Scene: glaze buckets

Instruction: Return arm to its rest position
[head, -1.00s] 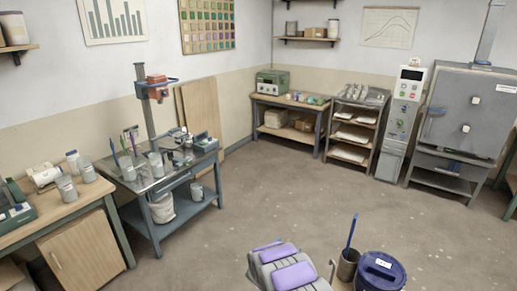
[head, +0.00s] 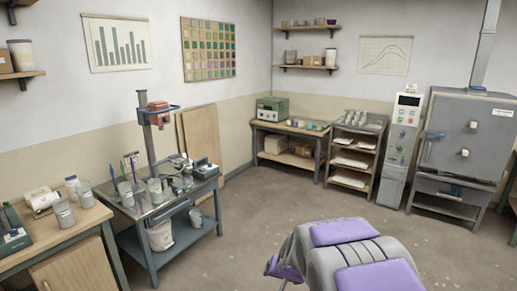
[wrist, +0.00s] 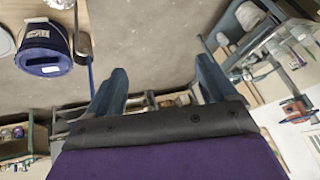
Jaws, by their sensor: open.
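My arm (head: 345,255), grey with purple panels, is folded in the lower right of the head view. My gripper (wrist: 160,66) shows in the wrist view with its two blue-grey fingers spread apart. Nothing is between them, only floor behind. The gripper's fingers cannot be made out in the head view.
In the wrist view, a dark blue lidded bucket (wrist: 43,48) and a metal cup with a blue-handled tool (wrist: 83,46) stand apart from the fingers. A steel worktable (head: 165,203) with jars is at left, a kiln (head: 465,135) at right. The middle floor (head: 255,225) is clear.

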